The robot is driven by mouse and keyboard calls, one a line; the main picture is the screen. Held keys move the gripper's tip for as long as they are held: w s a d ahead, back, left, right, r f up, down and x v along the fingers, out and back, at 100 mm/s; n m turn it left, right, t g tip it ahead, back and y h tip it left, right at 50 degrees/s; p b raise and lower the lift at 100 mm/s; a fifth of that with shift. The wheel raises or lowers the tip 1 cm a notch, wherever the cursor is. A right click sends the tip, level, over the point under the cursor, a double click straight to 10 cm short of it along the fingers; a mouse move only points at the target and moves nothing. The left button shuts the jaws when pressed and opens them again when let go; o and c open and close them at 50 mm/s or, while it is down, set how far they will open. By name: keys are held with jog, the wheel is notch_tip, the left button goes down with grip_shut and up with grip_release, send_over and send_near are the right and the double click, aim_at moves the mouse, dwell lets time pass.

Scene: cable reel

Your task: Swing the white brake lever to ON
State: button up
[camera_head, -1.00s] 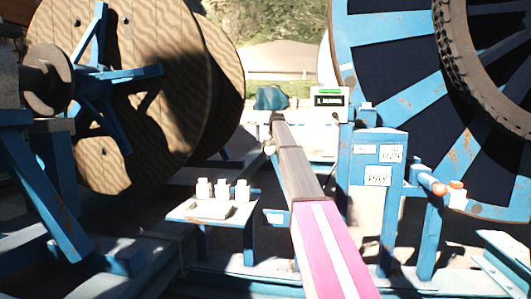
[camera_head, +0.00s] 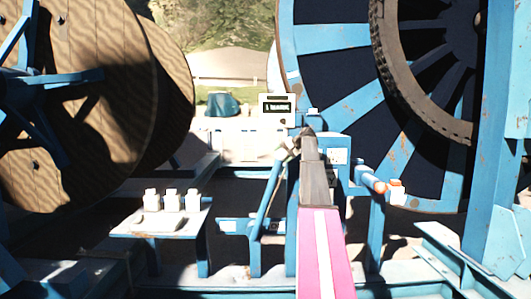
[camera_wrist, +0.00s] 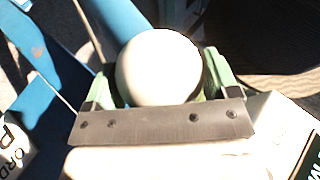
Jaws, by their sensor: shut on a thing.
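A white ball knob (camera_wrist: 158,68) fills the middle of the wrist view. It sits between the two green fingers of my gripper (camera_wrist: 160,85), which are shut on it. I take it for the knob of the brake lever. In the head view my gripper (camera_head: 288,151) is small, at the far end of my arm, and the knob is hard to make out. A slanted blue bar (camera_head: 266,203) runs down from near it; whether it belongs to the lever I cannot tell. ON and OFF marks are not readable.
A wooden reel (camera_head: 85,95) stands left and a large blue-spoked wheel (camera_head: 330,38) right. A small table (camera_head: 125,228) holds several white bottles (camera_head: 172,201). A display box (camera_head: 278,109) stands behind. Orange-tipped parts (camera_head: 380,187) jut out right of my arm.

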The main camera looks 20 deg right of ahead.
jog(key=s+d+f+y, duration=0.1)
jog(key=s+d+f, duration=0.1)
jog(key=d, duration=0.4)
jog(key=shift+d+f+t, duration=0.15)
jog(key=shift+f+t, duration=0.15)
jog(key=shift+f, duration=0.05)
jog(key=shift+s+d+f, duration=0.1)
jog(key=shift+d+f, duration=0.1)
jog(key=shift+d, duration=0.05)
jog(key=shift+d+f, duration=0.1)
jog(key=o, duration=1.2)
jog(key=shift+d, duration=0.1)
jog(key=shift+c, duration=0.2)
jog(key=v, duration=1)
jog(key=shift+s+d, duration=0.25)
jog(key=shift+d, duration=0.1)
